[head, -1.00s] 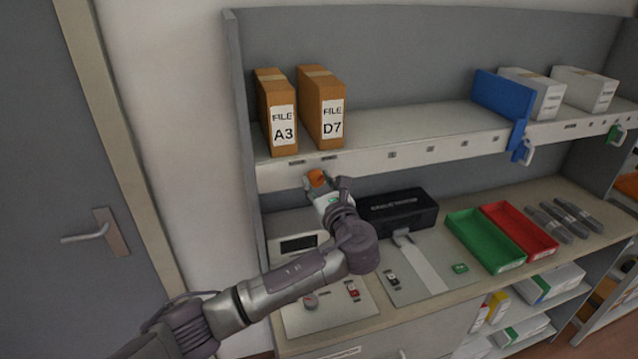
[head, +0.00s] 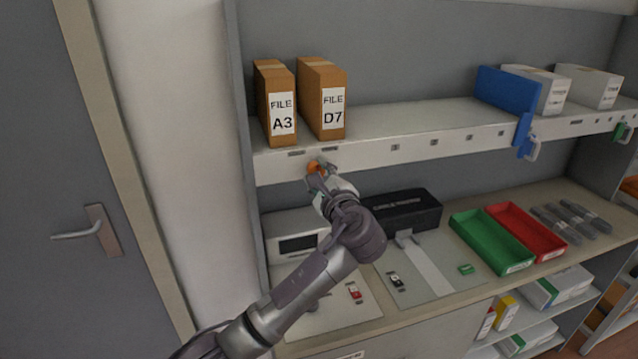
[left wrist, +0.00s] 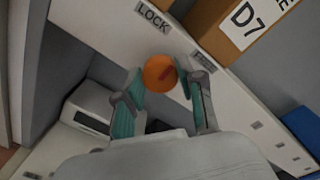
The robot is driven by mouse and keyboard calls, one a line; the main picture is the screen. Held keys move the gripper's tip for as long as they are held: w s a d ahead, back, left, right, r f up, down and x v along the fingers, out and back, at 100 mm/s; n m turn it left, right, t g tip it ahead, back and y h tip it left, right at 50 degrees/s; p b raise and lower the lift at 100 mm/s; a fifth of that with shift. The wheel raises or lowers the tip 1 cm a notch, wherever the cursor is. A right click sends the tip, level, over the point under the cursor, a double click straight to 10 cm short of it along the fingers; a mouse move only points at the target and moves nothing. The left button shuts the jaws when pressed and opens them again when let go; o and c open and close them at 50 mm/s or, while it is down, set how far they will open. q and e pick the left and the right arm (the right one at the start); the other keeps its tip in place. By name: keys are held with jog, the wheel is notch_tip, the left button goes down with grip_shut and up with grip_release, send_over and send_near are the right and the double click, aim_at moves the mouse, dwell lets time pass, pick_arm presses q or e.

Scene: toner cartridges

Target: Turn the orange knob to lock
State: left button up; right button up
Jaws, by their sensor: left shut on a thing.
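The orange knob (head: 316,167) is on the front edge of the upper shelf, below the file boxes. In the left wrist view the round knob (left wrist: 159,73) bears a red mark and sits between the two teal-padded fingers. A LOCK label (left wrist: 153,18) is above it to the left, and a second label (left wrist: 203,61) is to its right, too small to read. My left gripper (head: 318,176) is shut on the knob; it also shows in the left wrist view (left wrist: 162,90). My right gripper is not in view.
File boxes A3 (head: 275,100) and D7 (head: 322,97) stand on the shelf just above the knob. A white device (head: 291,236) and a black box (head: 407,212) are on the counter below. Green (head: 490,240) and red (head: 526,231) trays lie right.

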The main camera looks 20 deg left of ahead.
pick_arm(q)
jog(key=shift+f+n+b, duration=0.2)
jog(key=shift+n+b, duration=3)
jog(key=shift+n, duration=1.2)
jog(key=o, duration=1.1)
jog(key=shift+r, duration=0.1)
jog(key=shift+o, duration=0.2)
jog(key=v, duration=0.7)
jog(key=shift+s, duration=0.3)
